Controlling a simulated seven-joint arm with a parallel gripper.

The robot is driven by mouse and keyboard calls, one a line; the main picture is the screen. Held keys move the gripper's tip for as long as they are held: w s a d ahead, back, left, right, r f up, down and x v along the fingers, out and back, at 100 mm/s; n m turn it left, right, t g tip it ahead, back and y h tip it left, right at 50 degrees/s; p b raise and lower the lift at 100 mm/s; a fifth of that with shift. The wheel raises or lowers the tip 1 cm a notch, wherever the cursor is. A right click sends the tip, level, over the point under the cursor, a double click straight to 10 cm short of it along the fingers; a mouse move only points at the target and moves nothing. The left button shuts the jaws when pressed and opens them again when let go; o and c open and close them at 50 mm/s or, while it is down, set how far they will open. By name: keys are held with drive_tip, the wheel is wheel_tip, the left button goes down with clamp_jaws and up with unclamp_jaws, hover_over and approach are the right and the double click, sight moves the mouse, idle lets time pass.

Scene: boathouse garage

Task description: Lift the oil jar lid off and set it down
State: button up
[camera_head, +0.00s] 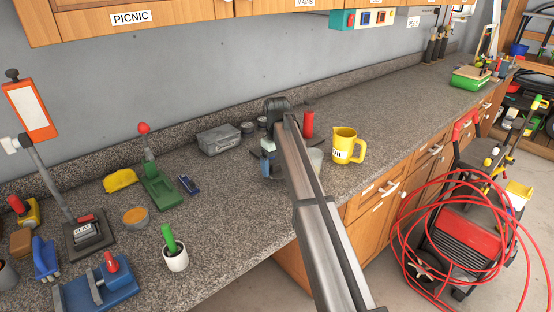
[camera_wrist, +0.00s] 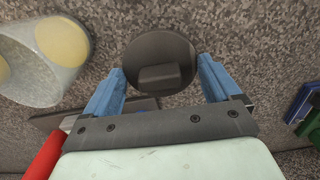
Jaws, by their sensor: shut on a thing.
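In the wrist view, a dark round lid (camera_wrist: 146,51) with a block-shaped knob sits between the two blue fingers of my gripper (camera_wrist: 160,66), which is shut on it. Granite counter shows around the lid; I cannot tell whether the lid touches it. A clear jar with yellow contents (camera_wrist: 45,62) stands to the left, apart from the lid. In the head view my gripper (camera_head: 268,166) is low over the counter and the lid is hard to make out. The pale jar (camera_head: 316,160) is partly hidden behind my arm.
A yellow jug (camera_head: 347,147) stands right of the jar, and a red cylinder (camera_head: 307,124) behind it. A grey box (camera_head: 219,139) is at the back left. A green lever tool (camera_head: 160,188) and small blue item (camera_head: 189,185) lie left.

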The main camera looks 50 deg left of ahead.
drive_tip(key=shift+f, duration=0.3)
drive_tip(key=shift+f, duration=0.15)
drive_tip(key=shift+f, duration=0.55)
drive_tip(key=shift+f, duration=0.25)
idle(0.6)
drive_tip(key=o, duration=0.7)
drive_tip(key=shift+o, duration=0.2)
drive_tip(key=shift+r, duration=0.15)
wheel_tip(320, 180, up, 14)
drive_tip(key=shift+f, duration=0.25)
